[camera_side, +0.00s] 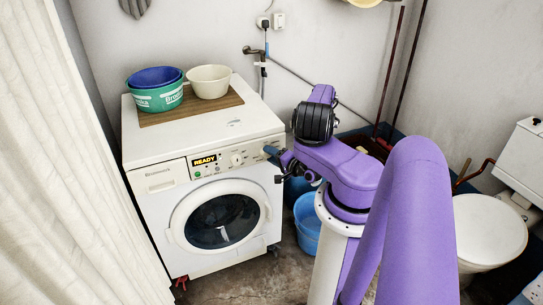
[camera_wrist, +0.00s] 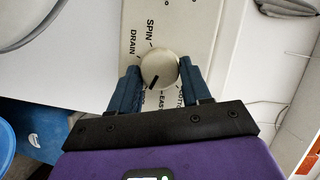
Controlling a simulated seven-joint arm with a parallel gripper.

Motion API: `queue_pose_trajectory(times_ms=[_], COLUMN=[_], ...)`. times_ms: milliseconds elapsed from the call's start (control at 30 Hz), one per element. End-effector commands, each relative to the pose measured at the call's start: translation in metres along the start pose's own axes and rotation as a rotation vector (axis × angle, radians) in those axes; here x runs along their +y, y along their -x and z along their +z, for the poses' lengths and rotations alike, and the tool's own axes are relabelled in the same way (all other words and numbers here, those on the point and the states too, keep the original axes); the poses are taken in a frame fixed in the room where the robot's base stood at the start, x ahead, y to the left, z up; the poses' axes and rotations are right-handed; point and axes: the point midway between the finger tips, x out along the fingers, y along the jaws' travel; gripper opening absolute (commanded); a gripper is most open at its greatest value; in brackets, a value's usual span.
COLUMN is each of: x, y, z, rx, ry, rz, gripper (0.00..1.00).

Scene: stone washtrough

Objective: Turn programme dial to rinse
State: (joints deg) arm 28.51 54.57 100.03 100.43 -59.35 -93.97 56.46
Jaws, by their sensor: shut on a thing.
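The programme dial (camera_wrist: 159,67) is a round cream knob with a black pointer mark on the washing machine's panel. My gripper (camera_wrist: 159,76) is shut on it, one blue finger on each side. In the wrist view the pointer aims down and slightly left, near a partly hidden label. SPIN and DRAIN read above and left; EASY and part of another word read below right. I cannot see a rinse label. In the side view my gripper (camera_side: 267,151) is at the right of the panel of the white washing machine (camera_side: 160,215) and hides the dial. The display (camera_side: 205,161) reads READY.
A smaller knob (camera_side: 236,160) sits left of my gripper. A green tub (camera_side: 157,98) with a blue bowl and a cream bowl (camera_side: 209,81) stand on a wooden board on top. A blue bucket (camera_side: 307,232) stands on the floor, right of the machine. A toilet (camera_side: 488,230) is far right.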

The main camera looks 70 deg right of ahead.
Motion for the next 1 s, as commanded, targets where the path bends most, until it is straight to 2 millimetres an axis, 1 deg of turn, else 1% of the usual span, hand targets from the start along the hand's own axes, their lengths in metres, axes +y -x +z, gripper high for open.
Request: queue_pose_trajectory(times_ms=[600, 800, 1000], x=[0.0055, 0.0061, 0.0068], y=[-0.0004, -0.0009, -0.0011], z=[0.0016, 0.0021, 0.0023], rx=[0.001, 0.0, 0.002], ry=[-0.526, -0.651, -0.734], rz=[-0.219, -0.272, -0.305], gripper=[0.17, 0.17, 0.17])
